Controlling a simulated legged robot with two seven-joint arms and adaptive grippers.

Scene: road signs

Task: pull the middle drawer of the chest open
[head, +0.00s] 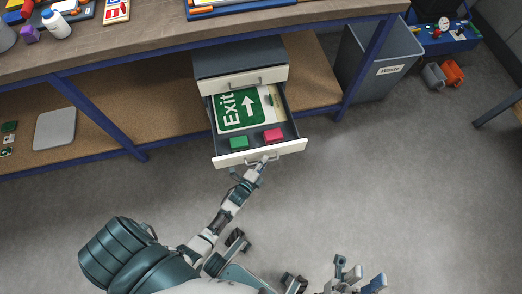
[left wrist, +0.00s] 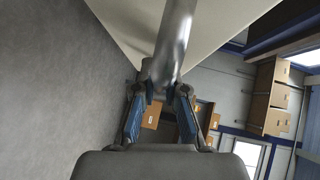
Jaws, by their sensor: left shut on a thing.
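The chest (head: 240,58) has a dark grey top and pale drawer fronts, and stands under the workbench. Its top drawer (head: 243,83) is closed. The drawer below it, the middle drawer (head: 228,160), is pulled well out, with a green Exit sign (head: 238,110), a green block (head: 239,142) and a red block (head: 273,135) inside. My left gripper (head: 262,167) is shut on this drawer's handle; the metal handle bar (left wrist: 176,40) runs between the fingers in the left wrist view. My right gripper (head: 358,274) is open and empty at the bottom right. Anything lower on the chest is hidden.
The workbench (head: 130,60) has blue legs and a lower shelf (head: 100,120) beside the chest. A grey waste bin (head: 378,62) stands to the right. The grey floor in front of the drawer is clear, apart from my own body.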

